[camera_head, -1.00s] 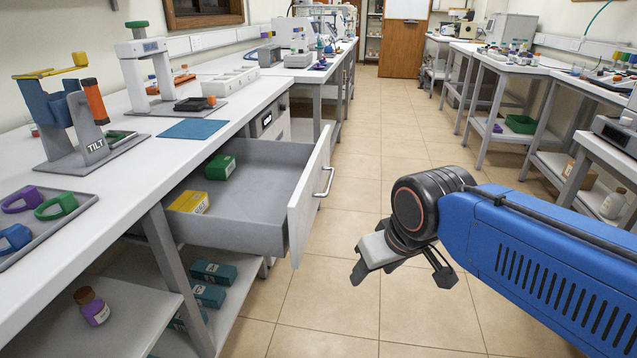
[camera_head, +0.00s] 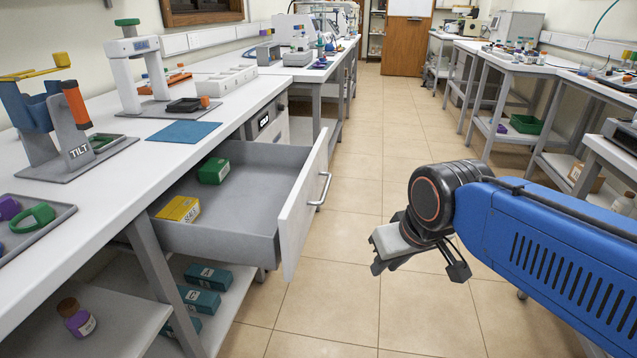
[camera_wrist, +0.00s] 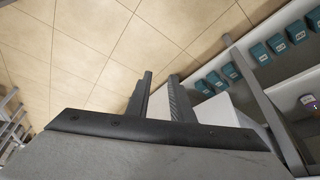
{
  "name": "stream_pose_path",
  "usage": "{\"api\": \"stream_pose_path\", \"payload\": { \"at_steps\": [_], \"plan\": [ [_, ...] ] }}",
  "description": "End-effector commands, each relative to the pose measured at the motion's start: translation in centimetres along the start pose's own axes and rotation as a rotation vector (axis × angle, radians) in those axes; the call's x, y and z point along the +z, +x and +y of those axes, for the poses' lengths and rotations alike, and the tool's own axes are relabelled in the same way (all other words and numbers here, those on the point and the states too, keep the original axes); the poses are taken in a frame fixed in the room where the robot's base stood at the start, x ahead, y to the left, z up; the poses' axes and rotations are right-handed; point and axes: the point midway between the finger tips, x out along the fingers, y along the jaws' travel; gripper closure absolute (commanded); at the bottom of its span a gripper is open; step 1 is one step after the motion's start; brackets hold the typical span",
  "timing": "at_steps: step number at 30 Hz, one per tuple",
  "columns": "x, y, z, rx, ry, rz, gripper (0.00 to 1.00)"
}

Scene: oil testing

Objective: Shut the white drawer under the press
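The white drawer (camera_head: 301,212) stands pulled out from under the bench, with a grey inside and a bar handle (camera_head: 320,189) on its front. The white press (camera_head: 139,75) with a green knob stands on the bench above. My gripper (camera_head: 420,270) is open and empty, to the right of the drawer front and apart from it. In the wrist view its two fingers (camera_wrist: 160,97) have a gap between them. A white panel, probably the drawer front, shows partly behind the fingers there.
The blue mat (camera_head: 184,131) and the tilt stand (camera_head: 72,148) are on the bench. Teal boxes (camera_head: 203,302) and a purple-labelled bottle (camera_head: 76,317) sit on lower shelves. The tiled aisle (camera_head: 350,235) is clear. Benches line the right side.

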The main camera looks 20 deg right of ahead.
Motion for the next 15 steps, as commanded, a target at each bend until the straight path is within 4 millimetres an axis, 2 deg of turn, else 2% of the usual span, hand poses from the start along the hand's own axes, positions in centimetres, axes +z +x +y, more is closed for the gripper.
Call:
{"api": "stream_pose_path", "payload": {
  "at_steps": [1,2,8,15],
  "plan": [
    [-1.1,-0.1,0.0,-0.008,0.014,-0.002,0.92],
    [-1.9,-0.1,-0.1,-0.015,0.024,-0.002,1.0],
    [-8.6,-0.3,-0.1,-0.073,0.106,0.01,1.0],
    [-17.1,0.4,1.3,-0.139,0.212,0.038,1.0]
  ]
}}
